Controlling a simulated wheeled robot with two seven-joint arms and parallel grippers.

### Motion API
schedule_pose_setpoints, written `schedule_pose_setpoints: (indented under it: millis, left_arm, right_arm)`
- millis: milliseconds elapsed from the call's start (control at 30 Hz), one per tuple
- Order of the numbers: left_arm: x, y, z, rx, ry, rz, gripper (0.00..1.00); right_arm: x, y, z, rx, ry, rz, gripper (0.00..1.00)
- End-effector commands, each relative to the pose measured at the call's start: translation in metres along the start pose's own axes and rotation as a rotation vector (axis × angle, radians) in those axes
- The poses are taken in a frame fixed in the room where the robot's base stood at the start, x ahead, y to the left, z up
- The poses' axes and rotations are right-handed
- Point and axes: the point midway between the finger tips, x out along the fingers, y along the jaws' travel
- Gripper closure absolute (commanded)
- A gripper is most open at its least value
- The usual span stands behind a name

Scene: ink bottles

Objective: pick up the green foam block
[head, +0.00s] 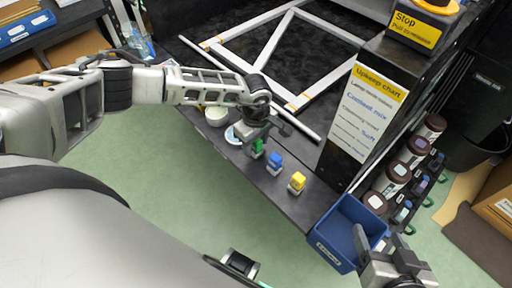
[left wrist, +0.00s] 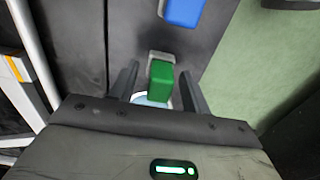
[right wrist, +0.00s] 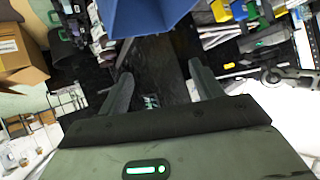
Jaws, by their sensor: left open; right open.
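The green foam block (head: 257,146) stands on the dark bench ledge in the head view, partly hidden by my left gripper (head: 262,138) above it. In the left wrist view the green block (left wrist: 161,82) is between the two open fingers of my left gripper (left wrist: 157,88), with gaps on both sides. A grey piece shows at its far end. My right gripper (head: 390,250) is open and empty near the blue bin at the lower right; its fingers also show in the right wrist view (right wrist: 158,82).
A blue block (head: 274,163) and a yellow block (head: 297,182) stand in a row to the right of the green one. A blue bin (head: 335,236) hangs at the ledge's end. A white dish (head: 234,135) is just left of the green block. A label panel (head: 362,115) rises behind.

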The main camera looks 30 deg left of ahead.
Motion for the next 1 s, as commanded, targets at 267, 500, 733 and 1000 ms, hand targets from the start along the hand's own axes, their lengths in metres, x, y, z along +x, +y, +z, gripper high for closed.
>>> schedule_pose_setpoints:
  millis: [267, 500, 733, 1000]
  left_arm:
    - [0.002, 0.0, 0.0, -0.001, 0.0, 0.001, 0.61]
    - [0.001, 0.0, 0.0, -0.001, 0.0, 0.001, 0.93]
    - [-0.005, 0.001, 0.0, -0.001, 0.0, 0.002, 0.93]
    - [-0.056, 0.001, -0.001, 0.0, 0.0, 0.004, 0.93]
  right_arm:
    - [0.0, -0.001, 0.0, 0.001, -0.002, -0.002, 0.35]
    - [0.0, -0.001, -0.001, 0.0, 0.002, -0.002, 0.35]
    - [-0.001, -0.001, -0.004, 0.0, 0.005, -0.002, 0.35]
    - [-0.012, 0.0, -0.022, -0.009, 0.039, 0.011, 0.35]
